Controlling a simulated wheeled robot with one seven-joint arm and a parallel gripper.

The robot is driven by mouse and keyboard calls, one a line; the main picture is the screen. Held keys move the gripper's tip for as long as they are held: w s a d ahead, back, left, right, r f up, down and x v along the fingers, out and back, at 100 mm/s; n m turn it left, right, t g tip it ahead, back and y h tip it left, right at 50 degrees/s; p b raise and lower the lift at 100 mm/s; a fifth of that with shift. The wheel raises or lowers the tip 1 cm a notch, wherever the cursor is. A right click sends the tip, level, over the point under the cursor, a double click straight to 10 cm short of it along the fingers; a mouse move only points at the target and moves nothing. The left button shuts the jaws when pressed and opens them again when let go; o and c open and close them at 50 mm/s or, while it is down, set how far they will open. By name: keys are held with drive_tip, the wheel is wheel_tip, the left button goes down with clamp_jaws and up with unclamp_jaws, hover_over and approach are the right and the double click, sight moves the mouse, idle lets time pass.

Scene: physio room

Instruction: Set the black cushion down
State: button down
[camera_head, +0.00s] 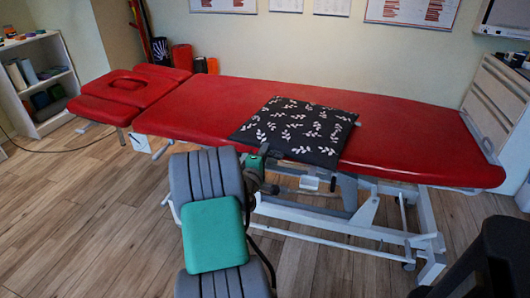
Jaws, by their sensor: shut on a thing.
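The black cushion (296,128) has a white leaf pattern and looks flat. It is over the middle of the red treatment table (400,135), with its front edge at the table's near edge. It seems to lie on the red top, but I cannot tell whether all of it touches. My gripper (268,153) is at the cushion's near left corner and is shut on it. The fingertips are small and dark here, and their exact hold on the fabric is hard to see.
The table's red headrest (127,87) is at the left, and bare red top lies on both sides of the cushion. A white shelf unit (42,80) stands at far left. A pale wooden cabinet (497,100) stands at the table's right end. Posters hang on the back wall.

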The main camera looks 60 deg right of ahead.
drive_tip(key=c, duration=2)
unclamp_jaws()
drive_tip(key=shift+f, duration=0.1)
drive_tip(key=o, duration=0.5)
drive_tip(key=shift+c, duration=0.2)
